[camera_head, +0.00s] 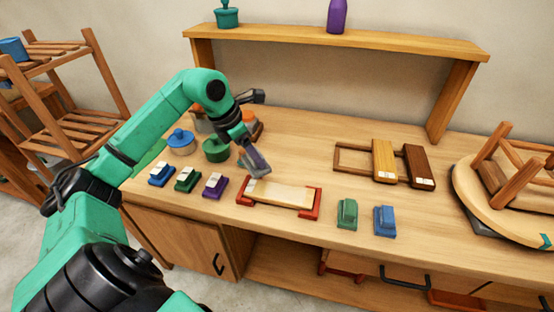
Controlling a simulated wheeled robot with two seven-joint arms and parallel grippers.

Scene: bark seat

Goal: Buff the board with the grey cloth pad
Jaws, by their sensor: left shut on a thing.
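A pale wooden board (283,194) lies in a red-ended holder (309,207) near the front of the bench. My left gripper (253,163) comes in from the left and is shut on what looks like the grey cloth pad (262,166). The pad is at the board's rear left. I cannot tell whether it touches the board. My right gripper is not in view.
Blue, green and purple blocks (214,185) stand left of the holder; green (347,214) and blue (384,220) blocks stand right. Lidded pots (181,142) are behind. A wooden frame with blocks (384,160) and an upturned stool (505,180) are at right.

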